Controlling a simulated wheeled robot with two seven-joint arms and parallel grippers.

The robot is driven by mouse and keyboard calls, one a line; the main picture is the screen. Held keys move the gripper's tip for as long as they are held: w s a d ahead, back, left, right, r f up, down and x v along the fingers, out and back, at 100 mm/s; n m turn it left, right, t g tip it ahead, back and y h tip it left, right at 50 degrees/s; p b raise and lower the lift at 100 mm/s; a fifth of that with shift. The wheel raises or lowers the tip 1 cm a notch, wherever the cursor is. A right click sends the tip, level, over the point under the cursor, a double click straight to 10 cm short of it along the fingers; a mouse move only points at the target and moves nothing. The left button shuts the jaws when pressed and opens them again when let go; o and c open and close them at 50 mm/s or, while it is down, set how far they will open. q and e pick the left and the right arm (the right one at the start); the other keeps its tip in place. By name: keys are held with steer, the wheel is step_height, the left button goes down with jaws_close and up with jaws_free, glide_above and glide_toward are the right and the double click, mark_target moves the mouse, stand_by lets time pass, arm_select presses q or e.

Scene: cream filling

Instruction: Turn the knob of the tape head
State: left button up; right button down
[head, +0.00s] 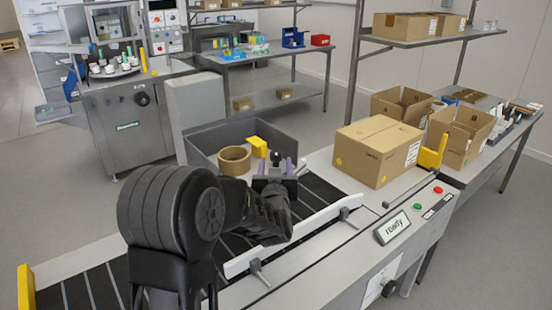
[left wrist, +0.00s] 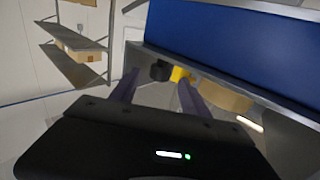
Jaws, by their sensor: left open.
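The tape head shows in the head view as a yellow bracket (head: 258,146) beside a tan tape roll (head: 234,160) in the grey frame on the conveyor. Its black knob (head: 276,157) appears just right of the bracket. My left gripper (head: 276,167) is open, and its purple fingers appear either side of the knob. In the left wrist view the knob (left wrist: 160,71) lies between the open fingertips (left wrist: 158,79); whether they touch it is unclear. The yellow bracket (left wrist: 180,74) and tape roll (left wrist: 222,97) are to its right, partly behind a finger. My right gripper is not in view.
A closed carton (head: 377,150) sits on the conveyor's right side, near a yellow side plate (head: 430,158). A white guide rail (head: 295,236) runs along the belt. A "ready" display (head: 394,227) is at the front. Open cartons stand on the right table.

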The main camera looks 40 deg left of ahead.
mark_target(276, 159)
arm_select(q)
steer(key=shift+x, duration=1.7)
steer(key=shift+c, duration=0.2)
jaws_close()
